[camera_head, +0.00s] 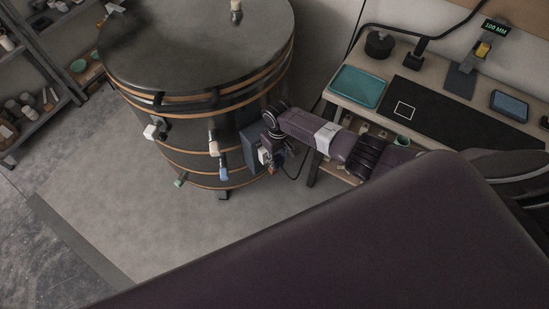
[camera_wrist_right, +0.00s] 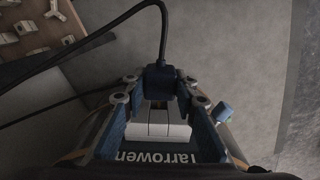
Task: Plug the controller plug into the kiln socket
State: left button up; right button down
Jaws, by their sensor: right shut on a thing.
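The kiln (camera_head: 190,125) is a dark drum with brass bands and a flat round lid. A blue-grey box (camera_head: 250,146) is on its right side. My right gripper (camera_head: 269,156) is close beside this box, at the kiln's right side. In the right wrist view my right gripper (camera_wrist_right: 160,103) is shut on the dark blue controller plug (camera_wrist_right: 160,78), whose black cable (camera_wrist_right: 163,35) rises and bends left. I cannot make out the socket, or whether the plug touches the box. My left gripper is not in view.
A workbench at right holds a teal tray (camera_head: 358,86), a black mat (camera_head: 440,112) and a small screen device (camera_head: 509,105). Shelves (camera_head: 35,110) with pots stand at left. Handles (camera_head: 215,147) stick out from the kiln's front. The floor (camera_head: 120,220) before it is clear.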

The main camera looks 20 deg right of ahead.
jog(key=shift+w+a+b, duration=0.15)
jog(key=shift+w+b, duration=0.45)
jog(key=shift+w, duration=0.15)
jog(key=c, duration=1.5)
grip_release()
jog(key=shift+o, duration=0.2)
notch_tip(320, 180, up, 12)
